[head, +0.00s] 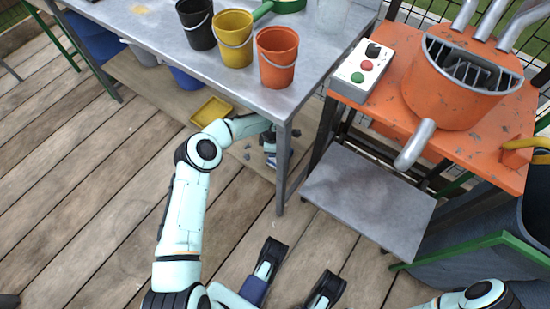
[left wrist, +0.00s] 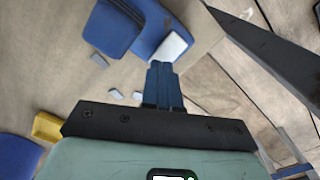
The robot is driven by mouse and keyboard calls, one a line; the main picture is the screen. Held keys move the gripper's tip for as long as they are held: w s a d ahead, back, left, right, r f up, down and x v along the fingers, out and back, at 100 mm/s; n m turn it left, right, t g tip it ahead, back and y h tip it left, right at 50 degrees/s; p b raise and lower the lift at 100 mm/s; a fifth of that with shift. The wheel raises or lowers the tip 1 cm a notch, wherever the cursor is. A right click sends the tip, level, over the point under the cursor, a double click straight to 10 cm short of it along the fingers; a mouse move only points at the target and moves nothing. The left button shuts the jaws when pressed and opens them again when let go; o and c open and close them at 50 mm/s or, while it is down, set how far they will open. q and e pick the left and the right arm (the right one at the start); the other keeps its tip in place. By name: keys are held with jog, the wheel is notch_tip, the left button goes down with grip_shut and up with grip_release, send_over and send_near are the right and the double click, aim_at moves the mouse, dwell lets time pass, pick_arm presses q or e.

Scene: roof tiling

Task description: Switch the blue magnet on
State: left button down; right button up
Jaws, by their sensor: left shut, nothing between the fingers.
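A blue block-like thing (left wrist: 112,28), which looks like the blue magnet, lies at the top of the left wrist view. A second blue part (left wrist: 160,28) with a pale grey-white face (left wrist: 171,48) adjoins it; I cannot tell whether they are one piece. No switch can be made out clearly. My left gripper (left wrist: 161,66) is shut and empty, its blue fingertips close below the pale face; contact cannot be told. In the head view my left arm reaches under the metal table, where its gripper (head: 270,145) is partly hidden.
Small grey pieces (left wrist: 115,94) and a yellow tray (left wrist: 47,126) lie on the low shelf. The metal table (head: 165,45) with buckets is above my left gripper, its leg (head: 284,165) close by. An orange machine (head: 455,85) and button box (head: 363,68) stand right.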

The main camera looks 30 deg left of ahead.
pick_arm(q)
jog(key=shift+f, duration=0.9)
dwell(0.3)
jog(key=shift+r+p, duration=2.05)
jog(key=shift+r, duration=1.5)
